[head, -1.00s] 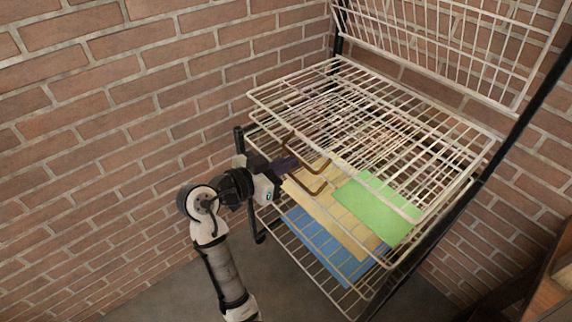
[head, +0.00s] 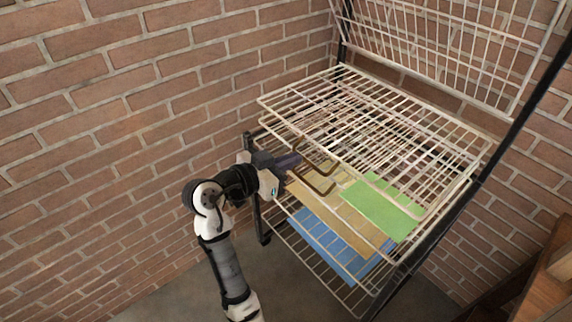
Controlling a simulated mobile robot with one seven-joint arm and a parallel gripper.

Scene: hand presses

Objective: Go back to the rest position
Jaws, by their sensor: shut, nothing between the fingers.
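My gripper (head: 287,161) is at the left end of the wire rack (head: 275,101), just beside its shelves. Its fingers point right toward a brown bent handle (head: 318,179). The fingertips are small and partly hidden near the rack wires, and I see nothing held between them. My arm reaches up to it from the bottom of the head view. I cannot tell whether the fingers touch the handle.
A green sheet (head: 378,207), a tan board (head: 345,215) and a blue sheet (head: 325,243) lie on the rack's shelves. Brick walls (head: 110,130) stand behind and to the left. A wooden piece (head: 545,285) is at the lower right. Grey floor (head: 180,295) is open at lower left.

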